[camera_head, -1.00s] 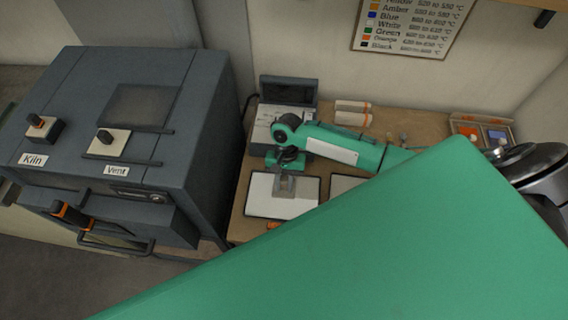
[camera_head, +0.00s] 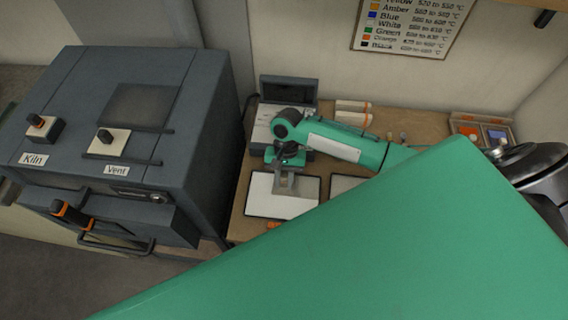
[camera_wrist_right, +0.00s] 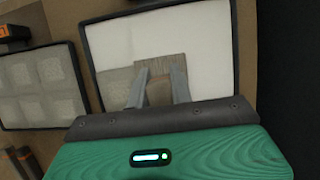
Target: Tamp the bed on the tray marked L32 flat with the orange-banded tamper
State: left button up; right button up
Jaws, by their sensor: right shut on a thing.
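My right gripper (camera_head: 285,184) is over the left of two trays on the bench. In the right wrist view my right gripper (camera_wrist_right: 159,75) is shut on the tamper (camera_wrist_right: 160,92), whose tan handle stands between the fingers above a grey-brown rectangular foot. I cannot see its orange band. The foot is over the pale bed of the dark-rimmed tray (camera_wrist_right: 234,45); whether it touches is unclear. The bed is mostly smooth white, with a rougher grey patch left of the foot. This tray (camera_head: 258,215) also shows in the head view. No L32 mark is readable. My left gripper is out of view.
A second tray (camera_wrist_right: 92,104) with several pale, lumpy squares lies beside it, partly hidden by my arm in the head view. A dark kiln (camera_head: 150,100) stands left of the bench.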

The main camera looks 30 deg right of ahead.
jog(key=shift+s+d, duration=0.6)
jog(key=shift+d, duration=0.25)
jog(key=shift+s+d, duration=0.55)
jog(key=shift+d, duration=0.35)
jog(key=shift+s+d, duration=0.6)
jog(key=shift+d, duration=0.25)
jog(key=shift+f, duration=0.15)
jog(key=shift+f, duration=0.7)
jog(key=shift+f, duration=0.3)
jog(key=shift+r, duration=1.15)
